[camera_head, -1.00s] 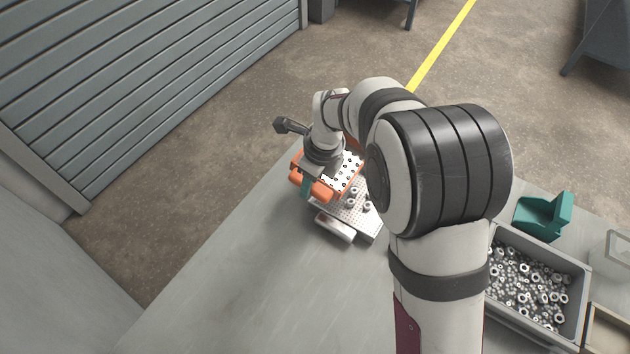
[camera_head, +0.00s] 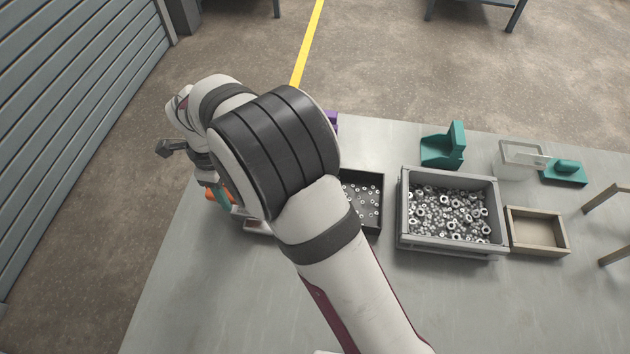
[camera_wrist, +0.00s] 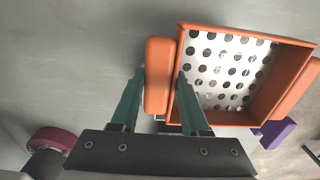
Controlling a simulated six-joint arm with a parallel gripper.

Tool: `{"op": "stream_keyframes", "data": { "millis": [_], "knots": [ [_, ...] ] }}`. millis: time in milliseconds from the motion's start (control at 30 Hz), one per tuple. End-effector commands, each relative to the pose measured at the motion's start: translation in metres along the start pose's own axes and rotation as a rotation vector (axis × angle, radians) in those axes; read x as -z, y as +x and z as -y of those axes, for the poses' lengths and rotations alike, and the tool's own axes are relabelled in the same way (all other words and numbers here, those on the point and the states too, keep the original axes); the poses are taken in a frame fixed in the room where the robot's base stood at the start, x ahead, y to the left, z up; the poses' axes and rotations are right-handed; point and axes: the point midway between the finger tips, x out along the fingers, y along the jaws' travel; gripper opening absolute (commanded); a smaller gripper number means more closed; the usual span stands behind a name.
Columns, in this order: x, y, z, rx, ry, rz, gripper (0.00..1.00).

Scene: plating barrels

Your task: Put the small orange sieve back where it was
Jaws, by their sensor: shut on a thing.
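The small orange sieve (camera_wrist: 216,118) shows in the wrist view as an orange square frame with a white perforated bottom and an orange handle block on each of two sides. My gripper (camera_wrist: 160,74) has its green fingers on either side of the left handle and is shut on it. The holes look empty where I see them. In the head view only a bit of the orange sieve (camera_head: 211,195) shows beside my gripper (camera_head: 217,192); my arm hides most of it. Whether it touches anything below is hidden.
A pale handle (camera_head: 258,227) of another sieve shows under my arm. To the right stand a dark tray of small nuts (camera_head: 377,222), a grey bin of nuts (camera_head: 402,240), an empty wooden tray (camera_head: 538,248), and a teal scoop (camera_head: 441,148). The front table is clear.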

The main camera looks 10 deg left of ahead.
Motion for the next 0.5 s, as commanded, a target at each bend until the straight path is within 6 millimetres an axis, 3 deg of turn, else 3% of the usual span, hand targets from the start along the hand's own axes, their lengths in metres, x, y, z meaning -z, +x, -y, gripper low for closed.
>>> {"op": "stream_keyframes", "data": {
  "millis": [167, 267, 400, 500],
  "knots": [
    [0.054, -0.021, 0.026, 0.002, 0.132, 0.0, 0.0],
    [0.102, -0.037, 0.039, 0.003, 0.243, -0.001, 0.0],
    [0.183, -0.061, 0.046, 0.004, 0.433, -0.003, 0.0],
    [0.238, -0.075, 0.038, 0.005, 0.57, -0.005, 0.0]
  ]
}}
